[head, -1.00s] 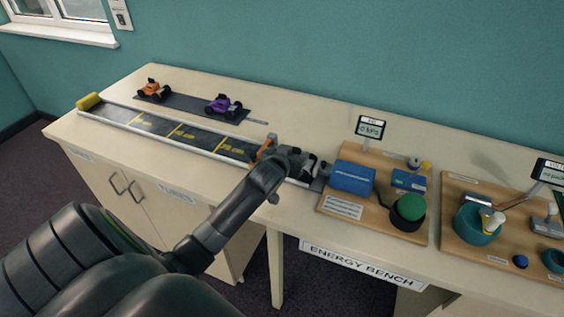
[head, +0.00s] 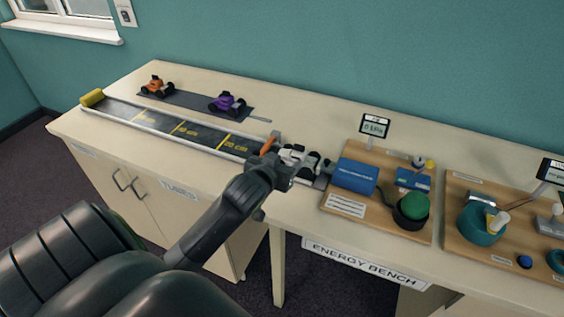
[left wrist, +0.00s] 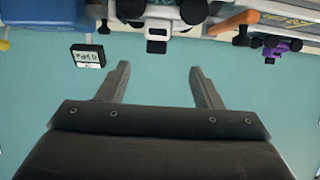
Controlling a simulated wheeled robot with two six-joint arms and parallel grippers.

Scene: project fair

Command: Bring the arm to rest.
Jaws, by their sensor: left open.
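My left gripper (head: 284,172) is in front of the right end of the track, beside a white and black car (head: 300,155) that it partly covers. In the left wrist view the two fingers of my left gripper (left wrist: 162,85) stand apart with only teal wall between them. The white and black car also shows upside down at the top of that view (left wrist: 160,27), apart from the fingers. My right gripper is not in view.
The track (head: 190,131) has an orange piece (head: 268,146) near its right end. Orange (head: 157,86) and purple (head: 227,103) cars stand behind it. A wooden board (head: 343,210) bears a blue box (head: 355,176), a green dome (head: 414,204) and a display (head: 375,126).

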